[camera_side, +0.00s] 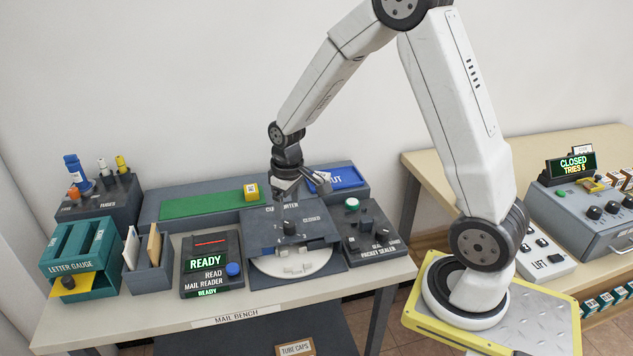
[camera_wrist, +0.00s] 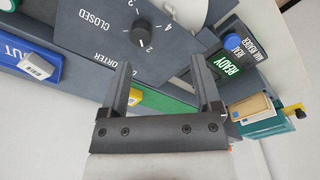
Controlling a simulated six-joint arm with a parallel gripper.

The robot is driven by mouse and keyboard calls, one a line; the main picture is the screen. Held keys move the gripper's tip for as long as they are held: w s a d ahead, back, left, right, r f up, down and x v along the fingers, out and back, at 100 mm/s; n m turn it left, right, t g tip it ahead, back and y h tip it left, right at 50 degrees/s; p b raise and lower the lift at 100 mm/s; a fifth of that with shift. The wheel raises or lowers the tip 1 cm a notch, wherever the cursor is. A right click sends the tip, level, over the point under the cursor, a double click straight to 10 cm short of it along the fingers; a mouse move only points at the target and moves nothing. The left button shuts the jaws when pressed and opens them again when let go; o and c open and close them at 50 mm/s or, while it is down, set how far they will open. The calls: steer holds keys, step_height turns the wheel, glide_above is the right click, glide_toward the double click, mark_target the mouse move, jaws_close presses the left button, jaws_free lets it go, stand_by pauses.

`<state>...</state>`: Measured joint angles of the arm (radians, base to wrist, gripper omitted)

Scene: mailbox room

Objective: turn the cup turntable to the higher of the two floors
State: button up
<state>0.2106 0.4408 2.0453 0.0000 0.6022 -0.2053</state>
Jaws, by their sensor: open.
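The cup sorter (camera_side: 255,222) is a dark grey unit on the mail bench, with a white round turntable (camera_side: 312,262) partly under its top plate. In the wrist view its top (camera_wrist: 90,22) carries a black knob (camera_wrist: 143,33) beside a ring of numbers, with 2, 3 and 4 readable, and the word CLOSED. I cannot tell surely which number the knob marks. The white turntable edge (camera_wrist: 188,12) also shows there. My gripper (camera_side: 285,203) hangs above the sorter top, near the knob. In the wrist view my gripper (camera_wrist: 161,66) is open and empty, its fingers apart from the knob. No floor numbers are readable.
The mail reader (camera_side: 211,265) showing READY stands left of the sorter, and the packet sealer (camera_side: 371,228) right. A sign (camera_side: 572,163) reads CLOSED, TRIES 5.

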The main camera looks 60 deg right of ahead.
mark_target(289, 223)
steer(key=shift+g, duration=0.3)
steer(key=w+d+f, duration=0.2)
steer(key=d, duration=0.1)
steer(key=shift+w+d, duration=0.15)
steer(key=shift+f, duration=3.85)
jaws_close()
